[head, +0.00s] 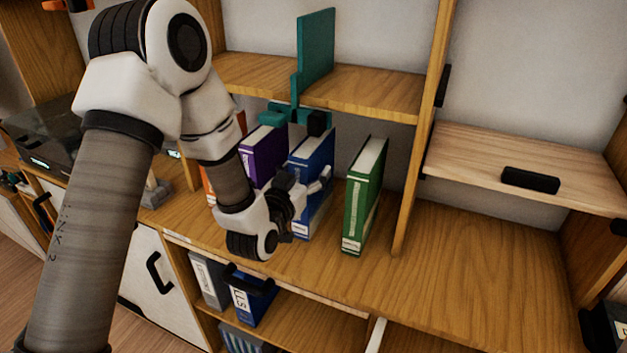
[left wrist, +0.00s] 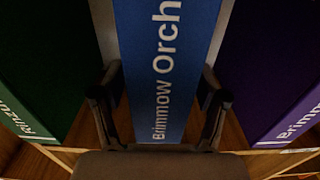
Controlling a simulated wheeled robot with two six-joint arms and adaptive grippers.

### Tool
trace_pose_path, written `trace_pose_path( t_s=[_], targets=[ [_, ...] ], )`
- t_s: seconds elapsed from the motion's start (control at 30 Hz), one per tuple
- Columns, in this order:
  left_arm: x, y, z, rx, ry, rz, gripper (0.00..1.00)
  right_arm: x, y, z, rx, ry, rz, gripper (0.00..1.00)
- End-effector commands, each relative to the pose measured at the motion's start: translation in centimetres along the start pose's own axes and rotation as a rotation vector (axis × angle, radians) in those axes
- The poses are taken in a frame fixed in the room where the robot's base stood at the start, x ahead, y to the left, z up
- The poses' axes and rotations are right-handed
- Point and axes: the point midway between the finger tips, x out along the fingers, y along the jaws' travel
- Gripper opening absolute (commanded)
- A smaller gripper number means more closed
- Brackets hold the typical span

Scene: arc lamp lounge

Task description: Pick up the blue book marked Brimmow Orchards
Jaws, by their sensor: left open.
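The blue book (head: 319,149) stands upright on the middle shelf, between a purple book (head: 264,152) and a green book (head: 365,194). In the left wrist view its blue spine (left wrist: 168,50) reads "Brimmow Orch", with the rest cut off. My left gripper (head: 318,184) is in front of the spine and hides part of it in the head view. In the left wrist view its open fingers (left wrist: 162,88) show one on each side of the spine. Whether they touch the book I cannot tell. My right gripper is not in view.
There is a gap between the blue and green books. A teal upright piece (head: 316,50) stands on the shelf above. A wooden divider (head: 420,130) rises right of the green book. The shelf (head: 480,270) beyond it is bare. Binders (head: 250,300) stand below.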

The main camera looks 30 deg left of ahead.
Motion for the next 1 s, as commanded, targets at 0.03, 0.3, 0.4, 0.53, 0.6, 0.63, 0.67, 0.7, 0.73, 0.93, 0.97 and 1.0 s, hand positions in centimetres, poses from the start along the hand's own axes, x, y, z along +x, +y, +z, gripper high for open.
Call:
trace_pose_path(
  t_s=[0.03,0.3,0.4,0.53,0.6,0.63,0.67,0.7,0.73,0.93,0.97,1.0],
  targets=[
    [0.8,0.0,-0.1,0.000,0.000,0.000,0.73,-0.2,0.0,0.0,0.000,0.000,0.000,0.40],
    [1.5,0.0,0.1,-0.001,-0.002,0.000,0.73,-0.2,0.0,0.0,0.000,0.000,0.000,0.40],
    [1.5,0.0,0.1,-0.001,-0.002,0.000,0.38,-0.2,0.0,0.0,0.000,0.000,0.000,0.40],
    [1.4,0.0,0.1,-0.001,-0.002,0.000,0.00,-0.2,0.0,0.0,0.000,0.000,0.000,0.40],
    [1.5,0.0,-0.1,-0.001,0.002,0.000,0.00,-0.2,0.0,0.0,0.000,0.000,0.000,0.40],
    [1.5,0.0,-0.1,-0.001,0.002,0.000,0.00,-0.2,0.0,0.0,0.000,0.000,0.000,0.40],
    [1.5,0.0,-0.1,-0.001,0.002,0.000,0.00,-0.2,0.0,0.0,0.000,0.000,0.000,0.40],
    [1.5,0.0,-0.1,-0.001,0.002,0.000,0.00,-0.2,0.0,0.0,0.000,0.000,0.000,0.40],
    [1.5,0.0,-0.1,-0.001,0.002,0.000,0.00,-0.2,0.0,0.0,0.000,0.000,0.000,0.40],
    [1.6,0.0,-0.5,0.000,0.002,0.000,0.00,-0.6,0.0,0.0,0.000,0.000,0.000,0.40],
    [1.7,0.0,-0.6,0.000,0.002,0.000,0.00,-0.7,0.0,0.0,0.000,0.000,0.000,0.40],
    [1.8,0.0,-0.9,0.000,0.003,0.000,0.00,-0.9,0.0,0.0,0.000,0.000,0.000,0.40]
  ],
)
